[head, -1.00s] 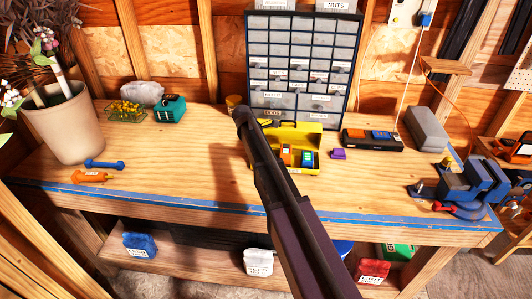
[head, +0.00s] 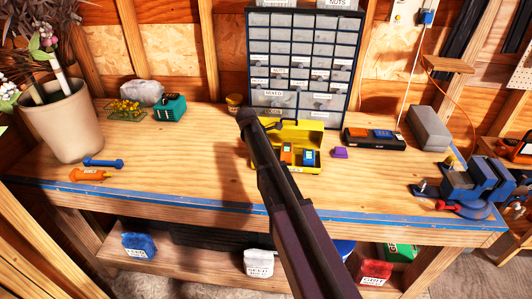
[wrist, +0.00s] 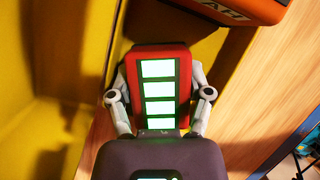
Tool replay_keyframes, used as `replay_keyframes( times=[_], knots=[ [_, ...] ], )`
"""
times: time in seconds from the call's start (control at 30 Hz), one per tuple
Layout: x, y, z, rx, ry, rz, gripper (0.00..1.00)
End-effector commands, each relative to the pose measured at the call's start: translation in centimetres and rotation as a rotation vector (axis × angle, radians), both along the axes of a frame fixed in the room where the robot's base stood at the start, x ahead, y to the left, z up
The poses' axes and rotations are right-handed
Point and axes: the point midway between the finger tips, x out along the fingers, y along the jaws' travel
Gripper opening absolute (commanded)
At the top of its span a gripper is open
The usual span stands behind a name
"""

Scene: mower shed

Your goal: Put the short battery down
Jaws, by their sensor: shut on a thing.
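My gripper (wrist: 160,80) is shut on a red battery (wrist: 141,62), whose face shows a column of green-white lit bars. In the wrist view the fingers press on its left and right sides. Yellow walls, seemingly of the open yellow case (head: 317,135), lie beyond and left of it. I cannot tell whether the battery touches the case or the bench. In the head view my arm hides the gripper and the held battery. An orange battery (head: 287,152) and a blue battery (head: 308,157) show in the case. An orange block with a dark label (wrist: 235,9) shows top right in the wrist view.
The wooden bench (head: 180,160) is clear left of my arm. Behind is a drawer cabinet (head: 303,60). A blue vise (head: 475,185) stands far right.

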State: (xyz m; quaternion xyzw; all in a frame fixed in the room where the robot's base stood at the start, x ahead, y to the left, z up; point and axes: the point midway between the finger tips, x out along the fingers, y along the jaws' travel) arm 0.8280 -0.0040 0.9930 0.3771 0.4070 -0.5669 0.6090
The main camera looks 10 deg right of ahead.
Motion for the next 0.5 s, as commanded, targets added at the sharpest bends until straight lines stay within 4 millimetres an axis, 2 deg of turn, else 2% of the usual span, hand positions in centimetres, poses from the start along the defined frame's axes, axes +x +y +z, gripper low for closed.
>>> replay_keyframes(
  times=[0.33, 0.37, 0.4, 0.47, 0.5],
  knots=[
    [0.04, -0.05, -0.55, 0.003, 0.001, -0.001, 0.06],
    [0.04, -0.05, -0.56, 0.003, 0.001, -0.001, 0.68],
    [0.05, -0.05, -0.57, 0.004, 0.001, -0.001, 0.80],
    [0.06, -0.05, -0.58, 0.004, 0.001, -0.001, 0.98],
    [0.06, -0.06, -0.59, 0.004, 0.001, -0.001, 0.99]
  ],
)
